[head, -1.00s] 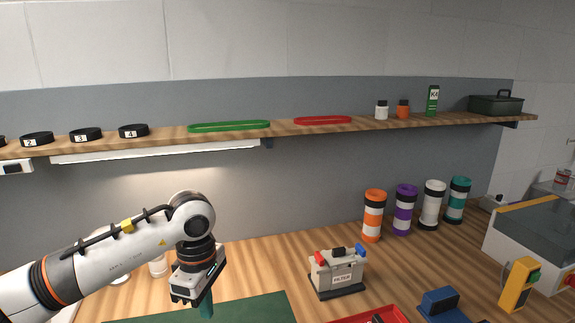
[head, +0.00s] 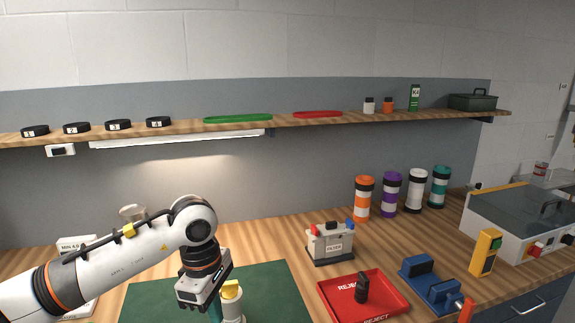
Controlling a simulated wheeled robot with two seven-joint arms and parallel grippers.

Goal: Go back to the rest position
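My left arm comes in from the left, and my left gripper (head: 212,306) points down over the green mat (head: 278,289) near the bottom of the head view. A teal piece shows just under the gripper. I cannot tell whether it is part of the gripper or held, and the fingertips are not clear. A white cylinder with a yellow top (head: 232,291) stands right beside the gripper on the mat. I cannot tell whether they touch. My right gripper is not in view.
A red reject tray (head: 393,309) holding a small dark piece, a filter box (head: 330,243), a blue fixture (head: 431,285) and a yellow control box (head: 485,252) stand to the right. Several striped canisters (head: 363,197) stand behind. A wooden shelf (head: 285,120) spans the wall above.

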